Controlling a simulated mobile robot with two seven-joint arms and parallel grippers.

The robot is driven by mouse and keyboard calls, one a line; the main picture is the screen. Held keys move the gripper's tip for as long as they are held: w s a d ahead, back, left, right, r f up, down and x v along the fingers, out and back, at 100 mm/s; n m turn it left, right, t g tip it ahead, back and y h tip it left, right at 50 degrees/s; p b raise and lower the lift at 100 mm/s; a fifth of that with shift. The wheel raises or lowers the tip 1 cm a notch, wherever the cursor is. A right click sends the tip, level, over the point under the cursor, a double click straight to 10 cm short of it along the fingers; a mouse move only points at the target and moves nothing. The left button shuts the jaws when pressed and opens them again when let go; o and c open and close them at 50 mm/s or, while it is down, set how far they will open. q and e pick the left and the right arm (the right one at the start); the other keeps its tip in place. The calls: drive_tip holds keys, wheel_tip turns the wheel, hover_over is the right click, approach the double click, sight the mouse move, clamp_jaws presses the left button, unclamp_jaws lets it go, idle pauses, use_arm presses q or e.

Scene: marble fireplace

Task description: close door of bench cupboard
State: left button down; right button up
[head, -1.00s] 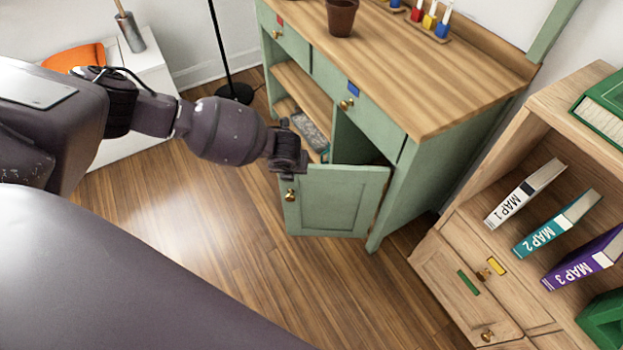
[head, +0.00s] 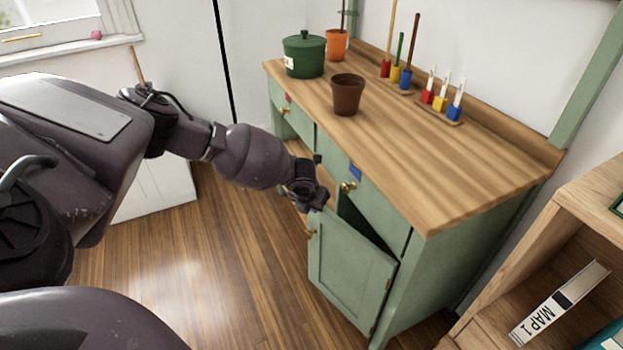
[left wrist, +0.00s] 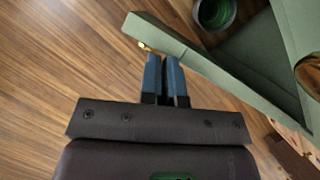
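The bench cupboard (head: 460,270) is green with a wooden top. Its green panelled door (head: 350,270) stands partly open, hinged on the right, with a dark gap behind its top edge. A brass knob (head: 311,233) is on the door's free side. My left gripper (head: 320,203) is at the top free corner of the door. In the left wrist view, the blue fingers of my left gripper (left wrist: 164,62) are close together with nothing between them, beside the door's edge (left wrist: 205,62) and the knob (left wrist: 143,45). Whether they touch the door is unclear. My right gripper is out of view.
A brown pot (head: 347,95), a green lidded pot (head: 304,54) and coloured tools stand on the bench top. A wooden shelf unit (head: 500,295) with a MAP 1 binder (head: 558,303) is at the right. The floor (head: 225,265) in front is clear.

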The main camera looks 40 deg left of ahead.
use_arm(q)
drive_tip(key=shift+w+a+f, duration=0.15)
drive_tip(key=shift+w+a, duration=0.05)
drive_tip(key=shift+w, duration=0.1)
idle(0.4)
